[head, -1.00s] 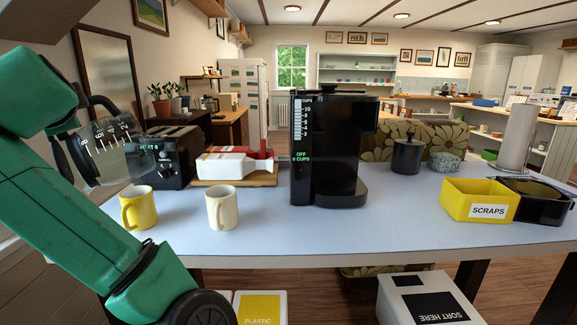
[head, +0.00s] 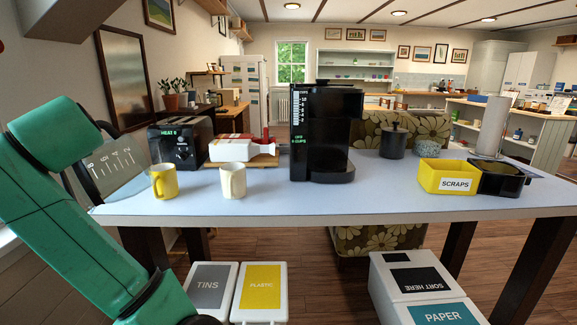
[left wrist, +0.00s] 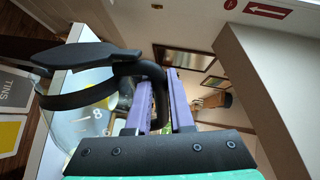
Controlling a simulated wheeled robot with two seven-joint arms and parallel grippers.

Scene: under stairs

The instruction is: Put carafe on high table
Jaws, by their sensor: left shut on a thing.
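The carafe (head: 117,172), clear glass with white level marks, shows at the left of the head view, partly hidden by my green left arm. It appears tilted, and overlaps the left end of the pale blue-topped table (head: 390,193); I cannot tell whether it touches it. In the left wrist view the carafe's glass (left wrist: 75,122) and black lid (left wrist: 85,60) are at the left. My left gripper (left wrist: 157,100), with purple fingers, is shut on the carafe's black handle. Its fingers are hidden in the head view. My right gripper is not in view.
A yellow mug (head: 165,182), cream mug (head: 233,181), toaster (head: 182,145) and black coffee maker (head: 325,135) stand on the table. A yellow scraps box (head: 447,178) and black tray (head: 503,182) are at right. Bins (head: 262,290) stand on the floor in front.

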